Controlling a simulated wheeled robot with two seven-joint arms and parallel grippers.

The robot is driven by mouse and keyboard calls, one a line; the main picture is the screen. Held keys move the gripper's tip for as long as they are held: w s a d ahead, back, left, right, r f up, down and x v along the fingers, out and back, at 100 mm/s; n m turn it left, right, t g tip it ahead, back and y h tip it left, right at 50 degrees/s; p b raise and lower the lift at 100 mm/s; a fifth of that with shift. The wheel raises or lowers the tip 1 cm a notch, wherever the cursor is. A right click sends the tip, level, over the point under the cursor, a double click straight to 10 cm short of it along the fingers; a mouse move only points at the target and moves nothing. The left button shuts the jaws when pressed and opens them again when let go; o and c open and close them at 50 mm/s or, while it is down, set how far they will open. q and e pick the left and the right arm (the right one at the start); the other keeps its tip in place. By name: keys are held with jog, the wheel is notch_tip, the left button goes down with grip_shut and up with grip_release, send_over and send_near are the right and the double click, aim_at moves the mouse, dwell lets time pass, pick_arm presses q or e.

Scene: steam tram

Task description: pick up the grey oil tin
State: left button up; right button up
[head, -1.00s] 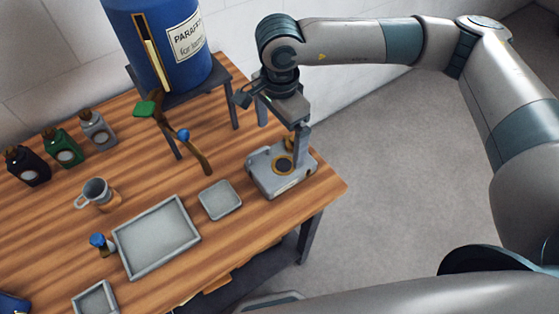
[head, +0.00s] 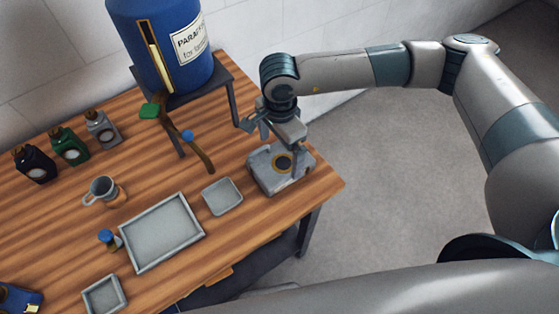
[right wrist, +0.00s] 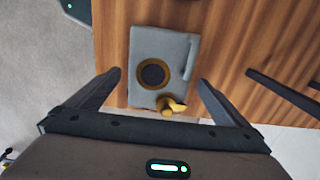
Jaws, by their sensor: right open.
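A grey tin (head: 102,129) with a brown top and a round pale label stands at the back left of the wooden table, beside a green and a black one. I take it as the grey oil tin. My right gripper (head: 273,150) is open and empty, far to its right. It is over a grey box-like fitting (head: 265,176) with a brass-ringed round opening. In the right wrist view this fitting (right wrist: 150,50) shows beyond and between the open fingers (right wrist: 158,84), with a brass knob at its near edge. My left gripper is out of view.
A blue paraffin tank (head: 165,45) stands on a dark stand (head: 222,78). A brown lever-like piece (head: 198,152), a mug (head: 104,190), a large tray (head: 160,232) and a small tray (head: 222,196) lie between the gripper and the tins. The table's right edge is close to the fitting.

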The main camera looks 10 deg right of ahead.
aim_at(281, 161)
jog(key=shift+f+p, duration=0.3)
jog(key=shift+p, duration=0.05)
notch_tip(281, 161, down, 2)
jog(key=shift+p, duration=0.6)
jog(key=shift+f, duration=0.7)
jog(key=shift+w, duration=0.1)
jog(key=c, duration=1.1)
jog(key=shift+r, duration=0.15)
